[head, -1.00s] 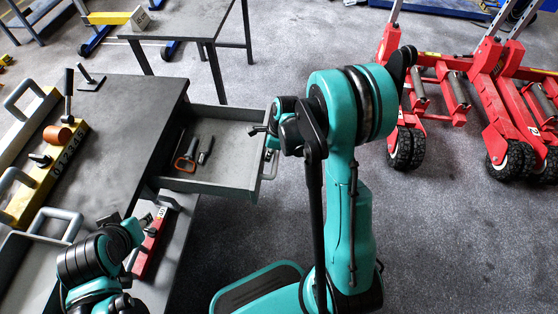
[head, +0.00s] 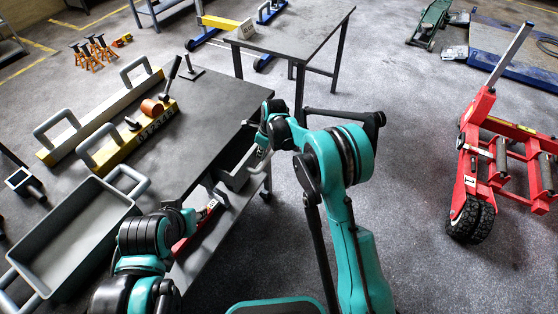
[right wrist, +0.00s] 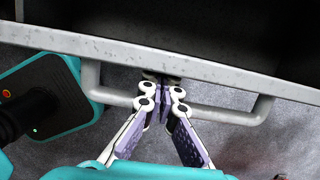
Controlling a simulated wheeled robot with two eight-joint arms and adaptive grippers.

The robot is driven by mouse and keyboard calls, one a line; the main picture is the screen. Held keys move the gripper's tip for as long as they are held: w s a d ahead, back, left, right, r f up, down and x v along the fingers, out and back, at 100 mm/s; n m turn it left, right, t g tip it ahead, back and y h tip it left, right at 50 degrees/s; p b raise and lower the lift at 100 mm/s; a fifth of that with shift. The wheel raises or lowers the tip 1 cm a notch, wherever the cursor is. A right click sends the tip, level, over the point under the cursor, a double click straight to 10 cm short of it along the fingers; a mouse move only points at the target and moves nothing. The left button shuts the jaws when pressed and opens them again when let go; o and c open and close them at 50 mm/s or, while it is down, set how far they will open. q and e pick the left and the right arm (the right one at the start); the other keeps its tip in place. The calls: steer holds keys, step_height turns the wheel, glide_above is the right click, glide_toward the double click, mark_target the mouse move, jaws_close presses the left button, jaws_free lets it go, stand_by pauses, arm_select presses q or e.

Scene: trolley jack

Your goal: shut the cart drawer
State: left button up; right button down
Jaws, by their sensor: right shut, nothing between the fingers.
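The cart (head: 222,100) has a dark flat top and stands left of centre in the head view. Its grey drawer (head: 236,180) sticks out a short way at the cart's right side; my right arm partly covers it, and its contents do not show. In the right wrist view the drawer's front rim (right wrist: 215,70) runs across the picture, with a grey bar handle (right wrist: 225,116) below it. My right gripper (right wrist: 161,84) is shut and empty, its fingertips at the drawer front within the handle's span. My left gripper (head: 185,212) is low beside the cart, its fingers unclear.
A grey tray (head: 75,235) with handles and a yellow numbered block (head: 125,140) lie at the left. A second table (head: 295,35) stands behind the cart. A red wheeled jack (head: 490,160) stands at the right. The floor between is clear.

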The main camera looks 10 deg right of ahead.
arm_select(q)
steer(key=shift+r, duration=0.2)
arm_select(e)
steer(key=shift+w+a, duration=0.55)
steer(key=shift+a, duration=0.25)
steer(key=shift+w+a, duration=0.55)
steer(key=shift+a, duration=0.3)
steer(key=shift+w+a, duration=0.55)
steer(key=shift+a, duration=0.25)
